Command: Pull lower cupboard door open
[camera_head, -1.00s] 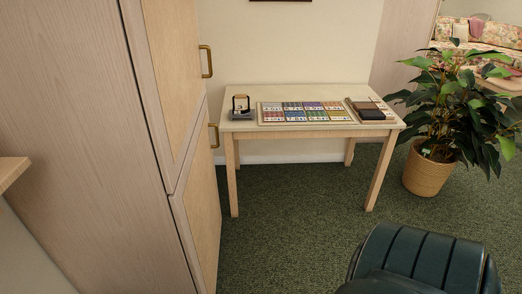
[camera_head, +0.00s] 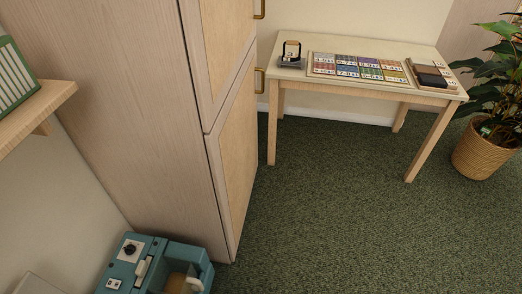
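The lower cupboard door (camera_head: 238,150) is a pale wood panel on the right-facing side of a tall cupboard (camera_head: 125,85), seen at a steep angle. It looks shut. Its brass handle (camera_head: 260,80) is near the door's top, at the far edge. The upper door (camera_head: 224,45) above it also looks shut, with its brass handle (camera_head: 260,8) cut by the top edge. Neither of my grippers shows in the head view.
A small table (camera_head: 340,46) with a card board (camera_head: 358,67) stands just beyond the cupboard. A potted plant (camera_head: 485,145) is at the right. A teal machine (camera_head: 150,265) sits at the cupboard's near foot. A wooden shelf (camera_head: 40,115) juts from the left. Green carpet (camera_head: 340,220) is open in the middle.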

